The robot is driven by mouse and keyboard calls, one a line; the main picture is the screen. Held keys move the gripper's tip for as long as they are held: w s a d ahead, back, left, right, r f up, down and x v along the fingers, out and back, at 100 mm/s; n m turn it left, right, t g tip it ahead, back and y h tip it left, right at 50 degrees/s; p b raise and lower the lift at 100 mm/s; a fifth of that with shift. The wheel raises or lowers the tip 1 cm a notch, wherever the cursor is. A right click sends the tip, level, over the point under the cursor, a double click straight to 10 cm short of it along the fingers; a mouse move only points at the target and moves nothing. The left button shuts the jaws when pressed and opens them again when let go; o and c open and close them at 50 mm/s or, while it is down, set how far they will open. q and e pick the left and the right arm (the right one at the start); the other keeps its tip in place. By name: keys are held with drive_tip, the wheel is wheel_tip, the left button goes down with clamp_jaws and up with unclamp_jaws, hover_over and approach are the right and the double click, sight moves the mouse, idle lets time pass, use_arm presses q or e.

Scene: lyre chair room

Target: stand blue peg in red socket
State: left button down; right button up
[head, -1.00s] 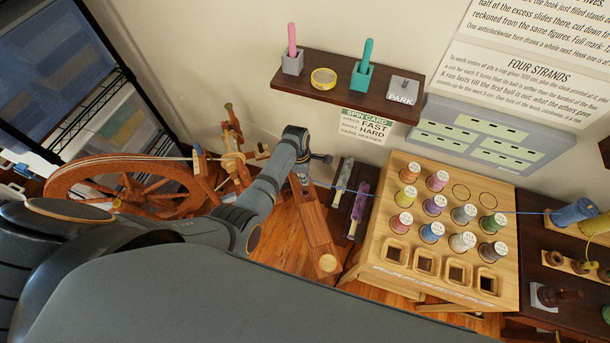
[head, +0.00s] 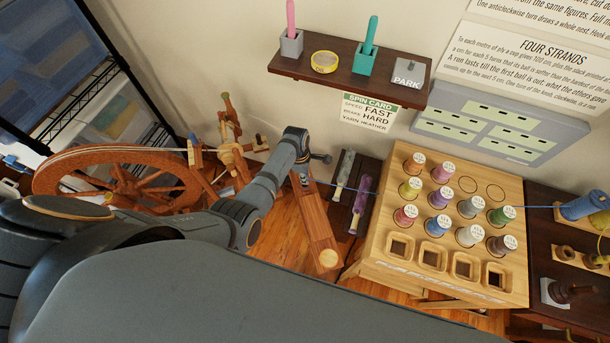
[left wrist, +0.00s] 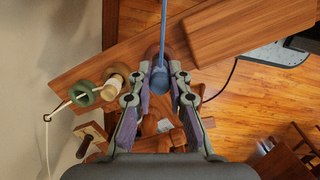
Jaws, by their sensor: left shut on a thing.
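My left gripper (left wrist: 162,72) is shut on a small blue round-ended thing (left wrist: 159,82) in the left wrist view. A blue strand runs from it to the top edge. I cannot tell whether this is the blue peg. In the head view my left arm comes in from the left, with its far end near the spinning wheel. A pink peg (head: 291,18) stands in a grey socket (head: 291,43) on the wall shelf. A teal peg (head: 370,34) stands upright in a teal socket (head: 366,63). I make out no red socket. My right gripper is not in view.
The dark wall shelf (head: 340,78) also bears a yellow ring (head: 324,62) and a PARK block (head: 408,76). A spinning wheel (head: 65,165) stands left. A wooden rack (head: 392,215) holds several spools. A blue strand stretches to a blue spool (head: 582,207) at right.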

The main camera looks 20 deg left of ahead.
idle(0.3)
use_arm(q)
drive_tip(key=shift+p, duration=0.4)
idle(0.6)
idle(0.4)
drive_tip(key=shift+f, duration=0.5)
drive_tip(key=shift+f+b, duration=1.05)
drive_tip(key=c, duration=1.2)
unclamp_jaws()
drive_tip(key=shift+r, duration=0.1)
